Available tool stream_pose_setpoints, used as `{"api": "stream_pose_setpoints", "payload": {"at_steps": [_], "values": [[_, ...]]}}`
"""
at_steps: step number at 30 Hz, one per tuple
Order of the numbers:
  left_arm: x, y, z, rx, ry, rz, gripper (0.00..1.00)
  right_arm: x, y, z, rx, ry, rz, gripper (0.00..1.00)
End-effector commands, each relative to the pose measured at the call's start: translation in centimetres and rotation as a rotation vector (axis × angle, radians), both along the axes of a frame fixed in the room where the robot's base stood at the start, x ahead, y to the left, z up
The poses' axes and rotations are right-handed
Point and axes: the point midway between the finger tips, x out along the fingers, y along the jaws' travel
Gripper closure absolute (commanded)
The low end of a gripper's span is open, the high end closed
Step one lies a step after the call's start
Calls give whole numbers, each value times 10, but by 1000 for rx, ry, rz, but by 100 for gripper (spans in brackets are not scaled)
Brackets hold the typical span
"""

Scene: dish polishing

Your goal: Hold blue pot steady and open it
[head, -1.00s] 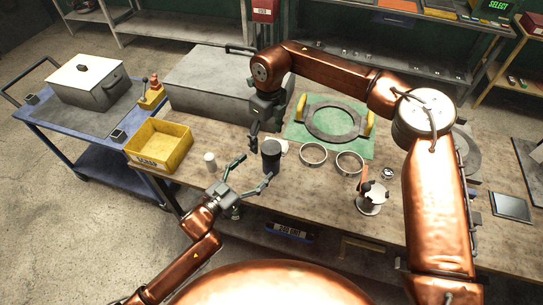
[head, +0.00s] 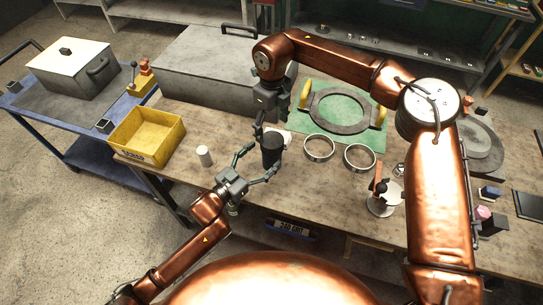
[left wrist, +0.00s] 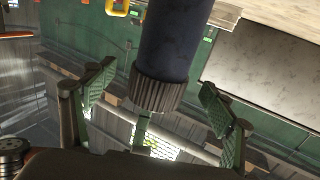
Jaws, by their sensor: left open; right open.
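The blue pot (head: 272,152) is a dark, navy-black cylinder standing upright on the wooden table near its front edge. My left gripper (head: 257,167) is open, with its fingers spread toward the pot from the front left. In the left wrist view the pot (left wrist: 170,45) shows between the open fingers (left wrist: 150,100), with a ridged band at its near end. I cannot tell whether the fingers touch it. My right gripper (head: 266,125) points down just above and behind the pot. It is open and holds nothing visible.
A white cylinder (head: 204,156) and a yellow bin (head: 148,150) stand left of the pot. Two metal rings (head: 319,148) and a green mat (head: 345,135) with a grey ring lie to the right. A grey case (head: 195,75) lies behind. A blue cart (head: 60,115) stands at left.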

Motion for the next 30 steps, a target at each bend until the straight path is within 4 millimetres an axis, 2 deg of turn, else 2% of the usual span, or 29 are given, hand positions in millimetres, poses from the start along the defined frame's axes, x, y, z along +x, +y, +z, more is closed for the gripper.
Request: {"api": "stream_pose_setpoints", "payload": {"at_steps": [3, 9, 20, 30], "values": [[15, -13, 0, -1, -1, 1, 23, 0, 0, -1, -1, 1, 0, 25], [31, -26, 0, 1, -1, 3, 23, 0, 1, -1, 0, 1, 2, 25], [35, -29, -1, 0, 1, 4, 23, 0, 2, -1, 0, 1, 3, 25], [35, -29, -1, 0, 1, 4, 45, 0, 2, -1, 0, 1, 3, 25]]}}
